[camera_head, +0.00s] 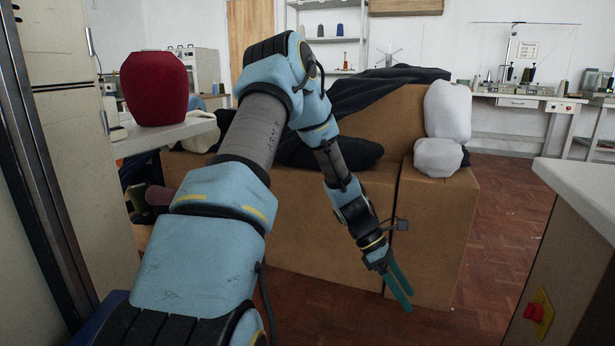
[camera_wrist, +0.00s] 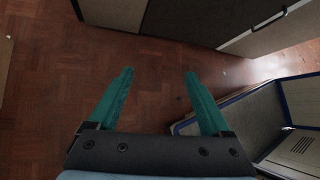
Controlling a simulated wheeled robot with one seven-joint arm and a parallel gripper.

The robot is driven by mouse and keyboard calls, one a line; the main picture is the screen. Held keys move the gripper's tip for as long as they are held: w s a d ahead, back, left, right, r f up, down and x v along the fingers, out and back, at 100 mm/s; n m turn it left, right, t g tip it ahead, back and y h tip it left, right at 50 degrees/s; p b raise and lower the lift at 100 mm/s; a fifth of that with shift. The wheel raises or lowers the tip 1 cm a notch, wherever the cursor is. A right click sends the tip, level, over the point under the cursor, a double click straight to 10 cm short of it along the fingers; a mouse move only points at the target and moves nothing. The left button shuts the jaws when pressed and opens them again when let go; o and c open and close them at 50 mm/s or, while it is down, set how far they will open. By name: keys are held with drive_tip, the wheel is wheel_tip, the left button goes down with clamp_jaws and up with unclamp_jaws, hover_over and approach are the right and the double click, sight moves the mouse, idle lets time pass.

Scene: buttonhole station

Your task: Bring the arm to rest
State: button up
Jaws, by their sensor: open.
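My arm reaches forward and bends down to the right in the head view. My gripper (camera_head: 400,289) hangs low in front of the cardboard boxes, pointing down toward the floor. In the wrist view my gripper (camera_wrist: 160,82) shows two green fingers spread apart. Nothing is between them, only the wooden floor (camera_wrist: 50,90) beyond. In the head view the fingers overlap each other, so the gap hardly shows there.
Large cardboard boxes (camera_head: 300,230) stand behind my arm, with dark cloth (camera_head: 385,88) and white bundles (camera_head: 447,112) on top. A red rounded object (camera_head: 155,88) sits on a table at left. A counter (camera_head: 585,190) with a red switch (camera_head: 534,312) stands at right. Floor between is clear.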

drive_tip(key=s+a+r+m+t+y, duration=0.15)
drive_tip(key=a+r+m, duration=0.35)
drive_tip(key=a, duration=0.5)
drive_tip(key=s+a+r+m+t+y, duration=0.1)
drive_tip(key=a+r+m+t+y, duration=0.3)
drive_tip(key=a, duration=0.5)
drive_tip(key=s+a+r+m+t+y, duration=0.1)
drive_tip(key=s+a+r+m+t, duration=0.1)
drive_tip(key=a+r+m, duration=0.6)
wheel_tip(320, 180, up, 29)
drive_tip(key=a+n+p, duration=0.1)
drive_tip(key=a+p, duration=0.1)
drive_tip(key=p, duration=2.9)
drive_tip(key=shift+f, duration=0.15)
